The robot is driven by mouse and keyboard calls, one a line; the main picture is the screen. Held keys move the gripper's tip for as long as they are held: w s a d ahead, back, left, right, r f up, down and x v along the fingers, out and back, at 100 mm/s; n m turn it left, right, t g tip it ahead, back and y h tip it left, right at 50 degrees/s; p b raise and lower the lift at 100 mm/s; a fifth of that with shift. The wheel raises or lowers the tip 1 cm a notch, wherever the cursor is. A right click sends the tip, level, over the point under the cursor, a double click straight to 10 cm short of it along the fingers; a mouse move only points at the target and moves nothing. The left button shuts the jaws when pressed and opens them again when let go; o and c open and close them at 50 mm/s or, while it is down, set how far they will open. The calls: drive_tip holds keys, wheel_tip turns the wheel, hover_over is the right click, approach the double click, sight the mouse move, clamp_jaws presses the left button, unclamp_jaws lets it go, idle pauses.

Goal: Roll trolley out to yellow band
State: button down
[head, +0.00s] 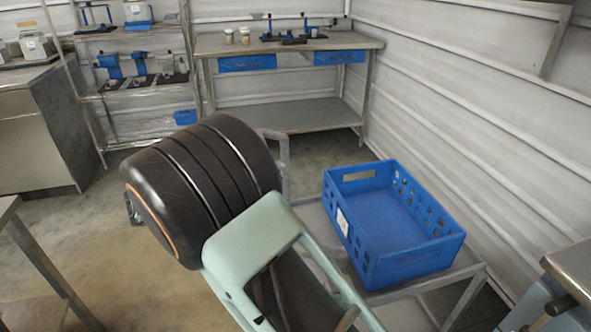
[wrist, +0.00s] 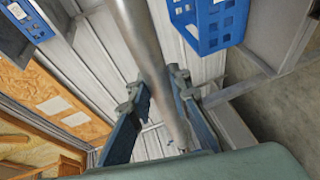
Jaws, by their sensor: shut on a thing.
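The trolley (head: 440,284) is a grey metal frame at the right of the head view, with an upright handle (head: 284,160) at its left end. A blue open crate (head: 405,262) sits on its top, and its side shows at the top of the wrist view (wrist: 208,28). In the wrist view my gripper (wrist: 160,90) has its two fingers closed around a grey round bar (wrist: 137,40), seemingly the trolley handle. In the head view my arm hides the gripper and part of the trolley. I see no clear yellow band.
A workbench (head: 290,44) with blue drawers stands at the back, beside a shelf rack (head: 140,88). A steel cabinet (head: 40,130) is at the left. The ribbed wall (head: 480,120) runs close along the trolley's right side. Open floor (head: 100,235) lies left of my arm.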

drive_tip(key=shift+s+a, duration=0.2)
drive_tip(key=shift+a, duration=0.3)
drive_tip(key=shift+s+a, duration=0.2)
drive_tip(key=shift+a, duration=0.3)
drive_tip(key=c, duration=1.8)
unclamp_jaws()
drive_tip(key=shift+o, duration=0.2)
drive_tip(key=shift+a, duration=0.1)
drive_tip(key=v, duration=1.2)
drive_tip(key=shift+w+r, duration=0.1)
drive_tip(key=shift+r, duration=0.05)
